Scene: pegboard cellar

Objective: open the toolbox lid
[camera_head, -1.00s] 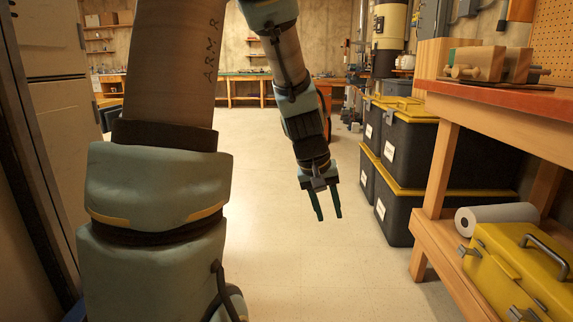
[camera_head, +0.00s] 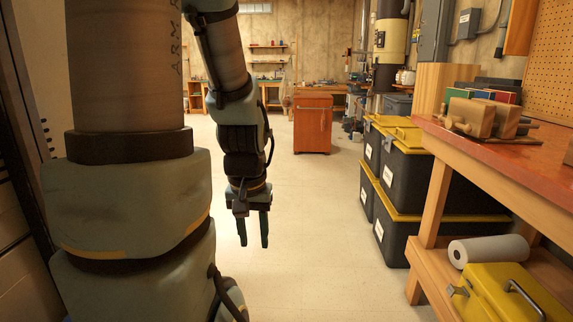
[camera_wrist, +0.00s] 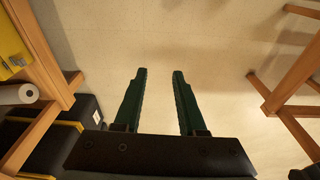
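The yellow toolbox (camera_head: 508,293) sits on the lower shelf of the workbench at the bottom right of the head view, partly cut off by the frame. Its lid looks shut, with a dark handle on top and a latch on its left side. A yellow corner of it (camera_wrist: 10,45) shows at the upper left of the wrist view. My gripper (camera_head: 254,243) hangs pointing down over the open floor, well to the left of the toolbox. In the wrist view its two green fingers (camera_wrist: 160,74) are apart with nothing between them.
A white paper roll (camera_head: 489,250) lies on the shelf behind the toolbox. The wooden workbench (camera_head: 432,205) has a red-edged top above the shelf. Black bins with yellow lids (camera_head: 408,175) stand beyond it. A wooden cabinet (camera_head: 312,125) stands farther back. The middle floor is clear.

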